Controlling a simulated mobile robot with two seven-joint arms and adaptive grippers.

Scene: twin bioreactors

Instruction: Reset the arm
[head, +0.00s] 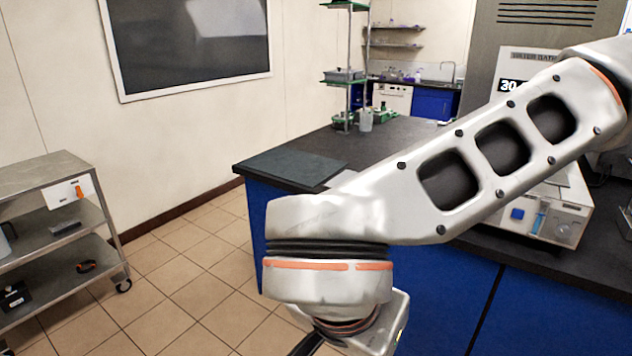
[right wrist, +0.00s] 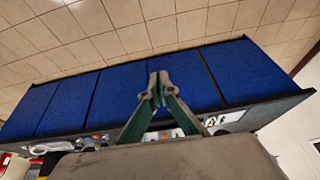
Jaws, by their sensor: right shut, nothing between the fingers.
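My right arm (head: 470,175) reaches across the head view from the upper right and bends down at the lower middle. Its gripper is not clearly seen there. In the right wrist view my right gripper (right wrist: 158,84) is shut, its green fingers meeting at the tips with nothing between them. Blue cabinet fronts (right wrist: 110,95) lie beyond it, and the floor shows above them in that picture. My left gripper is in neither view.
A blue lab bench with a dark top (head: 395,140) stands behind my arm, carrying a box-shaped instrument (head: 560,215) at right. A metal cart (head: 50,180) stands at left. Tiled floor (head: 185,265) lies open between cart and bench.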

